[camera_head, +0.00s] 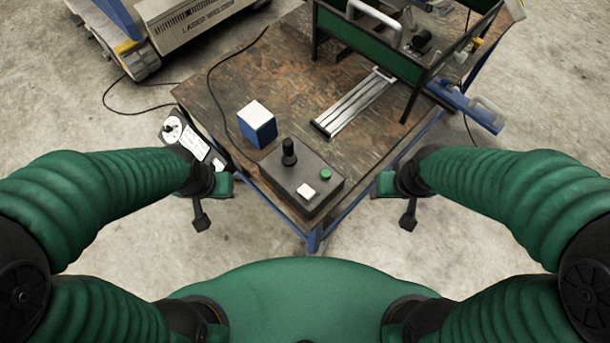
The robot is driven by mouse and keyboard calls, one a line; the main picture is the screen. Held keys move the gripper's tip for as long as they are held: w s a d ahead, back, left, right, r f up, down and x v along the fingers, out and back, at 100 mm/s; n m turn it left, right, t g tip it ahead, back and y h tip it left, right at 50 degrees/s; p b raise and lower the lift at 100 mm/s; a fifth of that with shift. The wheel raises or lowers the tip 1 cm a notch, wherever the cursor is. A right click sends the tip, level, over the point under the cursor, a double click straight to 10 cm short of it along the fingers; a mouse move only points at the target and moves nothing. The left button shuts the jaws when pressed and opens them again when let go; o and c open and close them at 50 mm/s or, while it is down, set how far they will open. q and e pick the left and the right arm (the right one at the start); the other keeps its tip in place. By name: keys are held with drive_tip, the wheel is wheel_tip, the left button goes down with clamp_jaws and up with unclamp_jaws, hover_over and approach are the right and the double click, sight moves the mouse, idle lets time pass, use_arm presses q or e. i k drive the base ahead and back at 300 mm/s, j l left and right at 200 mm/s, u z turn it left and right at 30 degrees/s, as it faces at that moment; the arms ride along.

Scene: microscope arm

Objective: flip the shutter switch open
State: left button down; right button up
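A grey control box (300,180) sits at the near corner of the table, with a black joystick (289,152), a green button (326,174) and a white square switch (308,190) on top. A smaller dark box with a white round dial or switch (173,128) and white labels is at the table's left edge. I cannot tell which of these is the shutter switch. My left gripper (202,218) is off the table's near-left edge, below the small box in the picture. My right gripper (408,218) is off the near-right edge. Both touch nothing visible; their finger openings are too small to tell.
A blue-and-white cube (257,124) stands behind the control box on the worn table (222,90). A metal rail (353,101) lies to its right. A green-panelled frame (365,38) stands at the back right, and a grey machine (195,25) on the floor behind. Cables run across the left side.

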sight(305, 191)
drive_tip(key=l+u, duration=0.15)
drive_tip(key=u, duration=0.3)
drive_tip(key=k+l+u, duration=0.1)
drive_tip(key=u, duration=0.35)
drive_tip(key=k+l+u, duration=0.1)
drive_tip(key=u, duration=0.35)
